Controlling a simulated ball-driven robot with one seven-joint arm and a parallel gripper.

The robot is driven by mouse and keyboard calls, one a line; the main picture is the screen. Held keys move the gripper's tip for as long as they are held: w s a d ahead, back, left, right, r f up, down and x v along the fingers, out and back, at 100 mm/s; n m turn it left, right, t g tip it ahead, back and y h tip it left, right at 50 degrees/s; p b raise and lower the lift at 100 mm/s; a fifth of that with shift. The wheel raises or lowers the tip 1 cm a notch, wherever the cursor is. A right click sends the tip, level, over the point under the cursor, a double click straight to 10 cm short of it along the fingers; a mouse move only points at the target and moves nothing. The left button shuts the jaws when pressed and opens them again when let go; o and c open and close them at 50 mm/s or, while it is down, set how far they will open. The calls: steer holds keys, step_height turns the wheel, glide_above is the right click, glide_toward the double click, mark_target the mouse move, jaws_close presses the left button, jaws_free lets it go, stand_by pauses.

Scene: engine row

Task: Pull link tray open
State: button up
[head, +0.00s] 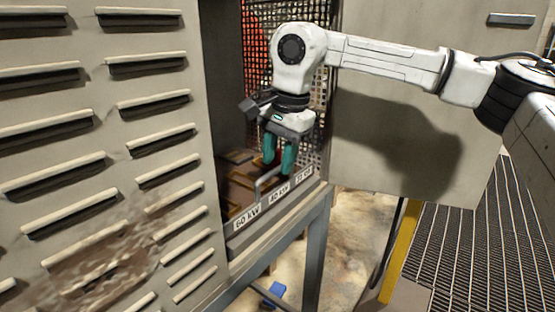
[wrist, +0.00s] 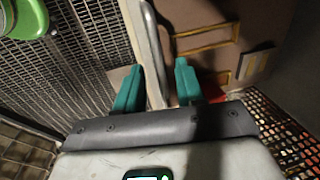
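The link tray (head: 290,203) sits in an open bay of the grey cabinet, with white labels reading 60 kW, 40 kW and a third one on its front edge. A grey bar handle (head: 262,183) stands at its front. My gripper (head: 279,165) points down over the tray, close to the handle, with two teal fingers apart. In the wrist view the handle (wrist: 152,45) runs up between the spread fingers of my gripper (wrist: 158,82). I see gaps beside the bar; contact with it is not clear. The tray's brown inside (wrist: 205,40) shows on the right.
A louvred grey panel (head: 100,130) stands left of the bay, and a plain grey panel (head: 420,120) is on the right. Black mesh (head: 305,70) closes the bay behind my gripper. A blue object (head: 274,292) lies on the floor. A green object (wrist: 25,18) shows in the wrist view.

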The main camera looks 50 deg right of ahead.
steer(key=shift+f, duration=0.5)
jaws_close()
stand_by(0.3)
